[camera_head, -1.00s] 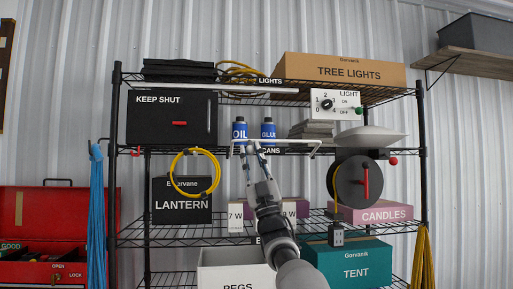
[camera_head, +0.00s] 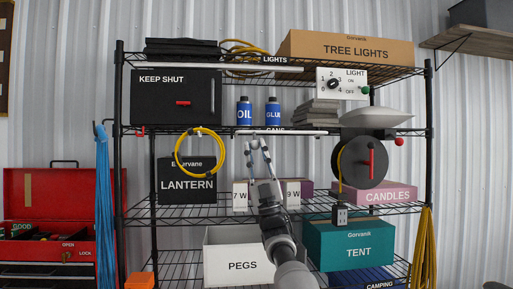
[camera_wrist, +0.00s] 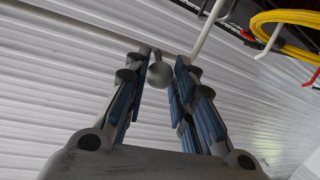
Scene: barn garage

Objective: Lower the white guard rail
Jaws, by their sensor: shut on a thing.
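The white guard rail (camera_head: 300,134) runs level along the front edge of the shelf marked CANS, just below the blue OIL can (camera_head: 244,113) and GLUE can (camera_head: 273,113). My gripper (camera_head: 258,143) reaches up from below to the rail's left half, its fingers shut on it. In the wrist view, the pale rail (camera_wrist: 80,22) runs in from the upper left, and a round grey knob (camera_wrist: 160,75) sits between the fingers (camera_wrist: 164,62). The exact contact is hard to see. Both cans stand upright, clear of the rail in the head view.
A yellow cable coil (camera_head: 178,155) hangs left of my gripper and a black reel with a red handle (camera_head: 371,160) stands to the right. Boxes marked LANTERN (camera_head: 186,198) and PEGS (camera_head: 225,245) sit lower. The KEEP SHUT cabinet (camera_head: 160,105) is upper left.

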